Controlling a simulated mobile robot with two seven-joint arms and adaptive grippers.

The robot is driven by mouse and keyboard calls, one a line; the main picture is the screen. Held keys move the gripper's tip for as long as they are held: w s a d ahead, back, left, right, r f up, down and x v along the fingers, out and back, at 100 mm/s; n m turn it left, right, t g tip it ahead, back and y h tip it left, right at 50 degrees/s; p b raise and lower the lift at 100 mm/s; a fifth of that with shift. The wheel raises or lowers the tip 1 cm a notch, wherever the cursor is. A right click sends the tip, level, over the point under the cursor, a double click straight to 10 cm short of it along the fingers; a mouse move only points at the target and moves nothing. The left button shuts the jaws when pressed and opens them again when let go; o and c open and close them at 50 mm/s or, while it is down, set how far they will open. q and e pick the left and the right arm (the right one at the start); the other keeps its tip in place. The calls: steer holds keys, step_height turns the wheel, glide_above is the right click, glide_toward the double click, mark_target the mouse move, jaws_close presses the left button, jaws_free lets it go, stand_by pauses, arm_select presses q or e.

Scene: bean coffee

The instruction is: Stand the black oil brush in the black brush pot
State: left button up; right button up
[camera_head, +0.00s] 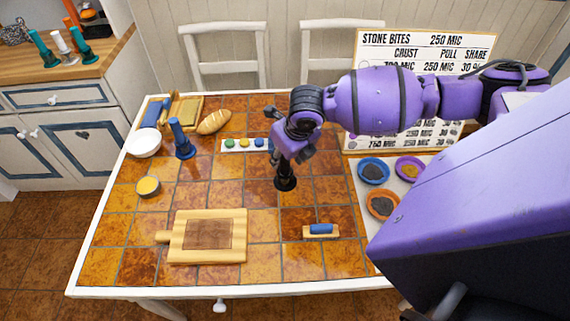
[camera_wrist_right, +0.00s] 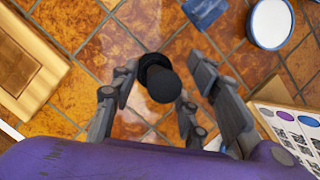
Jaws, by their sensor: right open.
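A black upright piece with a narrow stem and a wider round black foot (camera_head: 286,184) stands on the tiled table below my right gripper. In the right wrist view its dark cylinder (camera_wrist_right: 163,85) shows end-on above a wider black round part. I take these to be the black oil brush and black brush pot, but I cannot tell brush from pot or whether one sits inside the other. My right gripper (camera_head: 289,155) points down over the stem. In the right wrist view its fingers (camera_wrist_right: 163,66) are spread on either side of the cylinder. My left gripper is not visible.
A blue upright piece (camera_head: 182,140), white bowl (camera_head: 143,142), bread loaf (camera_head: 214,122) and dotted strip (camera_head: 247,145) stand behind and to the left. A wooden board (camera_head: 180,249) and blue-topped block (camera_head: 321,230) lie in front. Small bowls (camera_head: 373,171) sit at right.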

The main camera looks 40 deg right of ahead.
steer(key=v, duration=1.1)
steer(key=shift+r, duration=0.25)
steer(key=shift+s+f, duration=0.1)
steer(key=shift+s, duration=0.05)
